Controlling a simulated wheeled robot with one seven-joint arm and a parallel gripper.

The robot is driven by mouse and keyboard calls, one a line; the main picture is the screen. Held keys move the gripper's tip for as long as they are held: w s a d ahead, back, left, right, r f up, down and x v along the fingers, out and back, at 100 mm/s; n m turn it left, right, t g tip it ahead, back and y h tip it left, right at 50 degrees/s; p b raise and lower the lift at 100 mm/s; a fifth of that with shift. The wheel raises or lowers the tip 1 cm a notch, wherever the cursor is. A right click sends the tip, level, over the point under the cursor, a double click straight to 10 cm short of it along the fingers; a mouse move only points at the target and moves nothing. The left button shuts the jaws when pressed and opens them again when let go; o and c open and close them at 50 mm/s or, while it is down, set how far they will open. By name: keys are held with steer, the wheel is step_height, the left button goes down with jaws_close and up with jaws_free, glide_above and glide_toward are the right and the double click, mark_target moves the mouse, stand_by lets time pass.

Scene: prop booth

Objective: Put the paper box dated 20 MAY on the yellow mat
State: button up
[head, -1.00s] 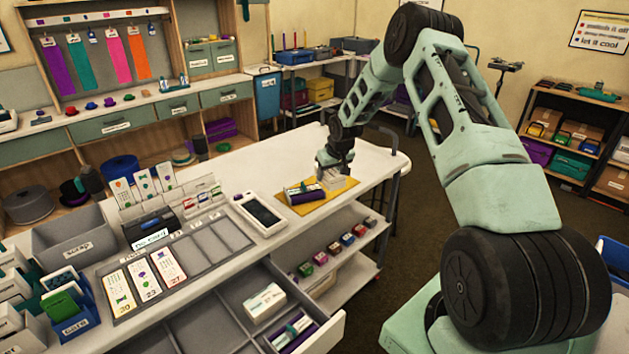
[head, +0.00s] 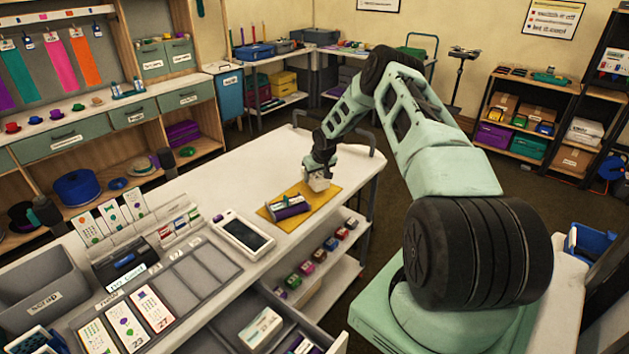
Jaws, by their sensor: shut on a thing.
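My gripper (head: 319,168) is shut on a small white paper box (head: 318,183), at the far end of the yellow mat (head: 317,204). I cannot tell whether the box touches the mat or hangs just above it. Its date is too small to read.
A white tablet (head: 242,232) lies on the table (head: 225,180) left of the mat. A grey tray (head: 183,282) with dated cards and a card rack (head: 113,222) stand nearer. The table behind the mat is clear. Small coloured boxes fill the shelf below.

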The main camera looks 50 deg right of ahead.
steer(key=shift+f+p, duration=0.4)
steer(key=shift+f, duration=1.15)
steer(key=shift+f, duration=0.1)
steer(key=o, duration=0.7)
steer(key=shift+c, duration=0.2)
